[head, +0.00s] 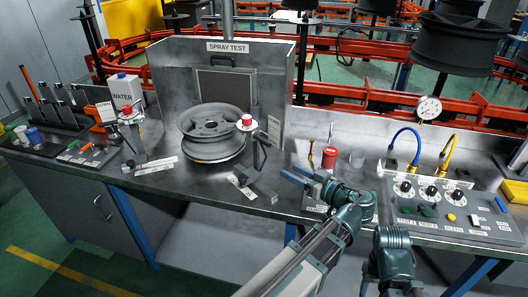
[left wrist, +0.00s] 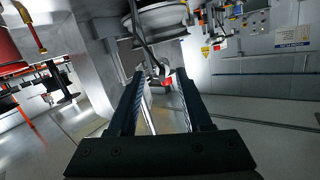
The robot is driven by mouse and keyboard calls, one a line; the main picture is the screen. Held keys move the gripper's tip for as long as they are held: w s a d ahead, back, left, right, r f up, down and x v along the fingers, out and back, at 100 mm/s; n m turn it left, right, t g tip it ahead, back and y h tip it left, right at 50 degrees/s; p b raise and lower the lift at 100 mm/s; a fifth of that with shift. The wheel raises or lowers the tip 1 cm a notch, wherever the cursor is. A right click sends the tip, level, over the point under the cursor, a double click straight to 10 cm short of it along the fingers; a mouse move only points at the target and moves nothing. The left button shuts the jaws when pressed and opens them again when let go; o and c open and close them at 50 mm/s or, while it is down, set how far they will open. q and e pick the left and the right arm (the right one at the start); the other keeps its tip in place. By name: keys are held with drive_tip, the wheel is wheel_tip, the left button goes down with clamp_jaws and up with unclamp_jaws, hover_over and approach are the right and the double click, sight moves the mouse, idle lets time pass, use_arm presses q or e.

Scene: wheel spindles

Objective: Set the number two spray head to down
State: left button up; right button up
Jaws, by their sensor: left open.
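Two spray heads with red-and-white tops stand on the bench by the spray test booth. One spray head (head: 127,112) is left of the wheel; the other (head: 247,122) is at the wheel's right front, on a bent dark stand. Label plates lie by both, but I cannot read which is number two. My left gripper (head: 289,173) is open and empty above the bench, right of the right-hand spray head and apart from it. My right gripper is out of view.
A silver wheel (head: 212,128) sits before the booth (head: 275,75). A red can (head: 329,157) and clear cup (head: 357,158) stand right of my left gripper. A control panel (head: 450,211) with knobs and hoses is at the right. A WATER bottle (head: 122,88) stands at the left.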

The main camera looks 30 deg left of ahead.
sight(256, 136)
use_arm(q)
drive_tip(key=w+a+r, duration=0.1)
drive_tip(key=a, duration=0.3)
drive_tip(key=w+a+r+n+y, duration=0.1)
drive_tip(key=w+a, duration=0.1)
drive_tip(key=a, duration=0.3)
drive_tip(key=w+a+n, duration=0.1)
drive_tip(key=w+a, duration=0.1)
drive_tip(key=a, duration=0.2)
drive_tip(key=shift+w+a+r+t+y, duration=0.25)
drive_tip(key=shift+a+r+t+y, duration=0.05)
drive_tip(key=shift+r+y, duration=0.1)
clamp_jaws()
idle(1.2)
